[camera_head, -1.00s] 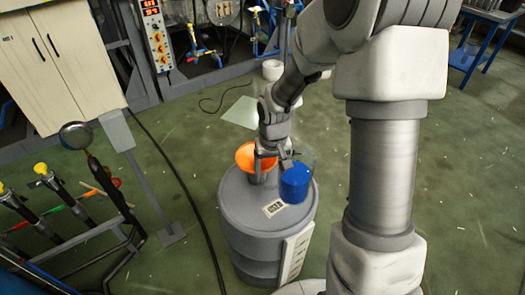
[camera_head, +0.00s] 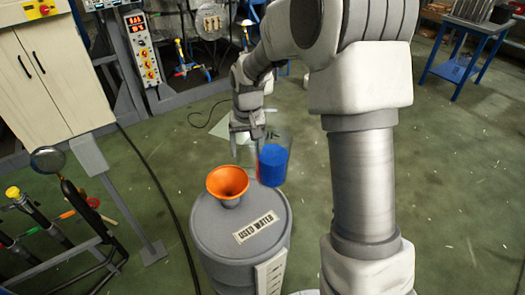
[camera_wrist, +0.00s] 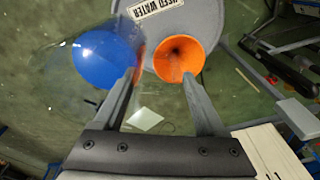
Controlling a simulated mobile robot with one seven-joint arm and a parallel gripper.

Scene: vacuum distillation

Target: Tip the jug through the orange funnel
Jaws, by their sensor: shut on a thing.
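The clear jug (camera_head: 271,166) holds bright blue liquid and looks about upright. My gripper (camera_head: 250,131) is shut on the jug at its left side, where the clear handle is hard to make out. The orange funnel (camera_head: 228,184) stands mouth up on the grey drum (camera_head: 208,228), below and left of the jug. The jug is apart from the funnel, over the drum's far right edge in the head view. In the wrist view, the jug's blue liquid (camera_wrist: 106,54) is left of my fingers (camera_wrist: 162,78), and the funnel (camera_wrist: 178,58) shows beyond them.
The drum's label reads USED WATER (camera_head: 256,227). A tool rack (camera_head: 70,245) and a pale cabinet (camera_head: 45,75) stand at left. A black cable (camera_head: 165,190) runs along the floor beside the drum. A blue table (camera_head: 455,68) is at the back right.

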